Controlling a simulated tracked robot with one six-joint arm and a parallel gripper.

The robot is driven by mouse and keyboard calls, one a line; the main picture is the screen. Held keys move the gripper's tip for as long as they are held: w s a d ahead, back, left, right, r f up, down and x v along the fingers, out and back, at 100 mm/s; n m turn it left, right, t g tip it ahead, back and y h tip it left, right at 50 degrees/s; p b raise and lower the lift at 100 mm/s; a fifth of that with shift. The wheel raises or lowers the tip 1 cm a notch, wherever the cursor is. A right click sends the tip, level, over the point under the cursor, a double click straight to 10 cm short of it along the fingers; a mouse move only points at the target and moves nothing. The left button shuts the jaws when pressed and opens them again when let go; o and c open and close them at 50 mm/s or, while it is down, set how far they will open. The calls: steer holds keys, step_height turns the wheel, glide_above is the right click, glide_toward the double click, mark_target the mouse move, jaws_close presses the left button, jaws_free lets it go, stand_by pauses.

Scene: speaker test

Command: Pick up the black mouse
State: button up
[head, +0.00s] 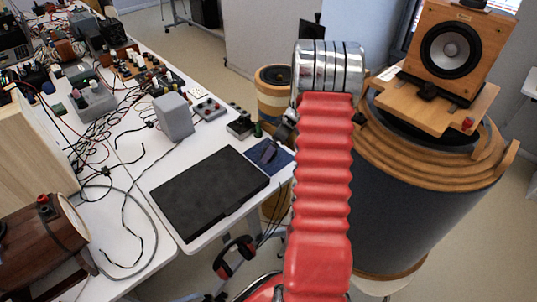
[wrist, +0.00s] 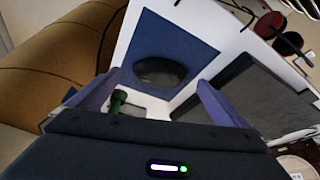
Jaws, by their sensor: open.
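The black mouse (wrist: 160,71) lies on a blue mouse pad (wrist: 178,32) in the wrist view. It is a dark rounded shape. The mouse appears beyond the fingertips; the exact gap cannot be told. In the head view my red arm hides most of the gripper.
A green-topped object (wrist: 118,102) is close to the left finger in the wrist view. A grey box (head: 173,117), cables and electronics crowd the white table (head: 160,178). A big round speaker cabinet (head: 400,190) stands right of my arm, with a wooden speaker (head: 462,48) on top.

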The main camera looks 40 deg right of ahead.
steer(key=x, duration=0.3)
steer(key=shift+w+f, duration=0.1)
steer(key=shift+f, duration=0.05)
stand_by(0.4)
steer(key=c, duration=1.1)
steer(key=shift+c, duration=0.2)
step_height(320, 180, up, 10)
stand_by(0.5)
